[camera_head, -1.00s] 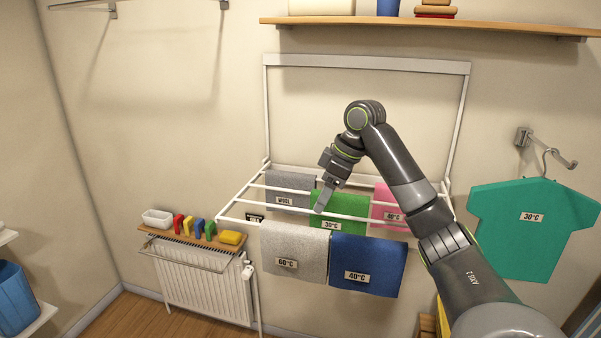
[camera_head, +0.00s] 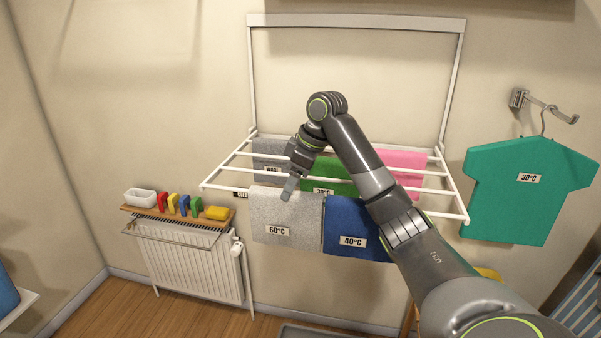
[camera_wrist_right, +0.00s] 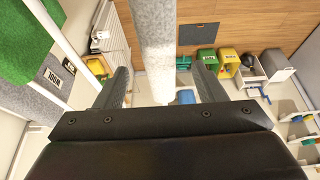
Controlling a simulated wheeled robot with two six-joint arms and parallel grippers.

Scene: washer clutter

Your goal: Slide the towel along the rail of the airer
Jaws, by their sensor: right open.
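The airer (camera_head: 353,197) is a white wall frame with several rails folded out. On its front rail hang a light grey towel (camera_head: 285,217) tagged 60°C and, to its right, a blue towel (camera_head: 346,213) tagged 40°C. Grey, green (camera_head: 335,172) and pink (camera_head: 403,160) towels hang on rails behind. My right gripper (camera_head: 288,189) is open at the top of the light grey towel, pointing down. In the right wrist view, a light grey hanging cloth (camera_wrist_right: 152,45) shows edge-on between the two fingers; contact cannot be told. My left gripper is not in view.
A radiator (camera_head: 190,268) stands at the lower left, with a small shelf (camera_head: 150,213) of coloured items above it. A green shirt (camera_head: 525,195) hangs on a hook at the right.

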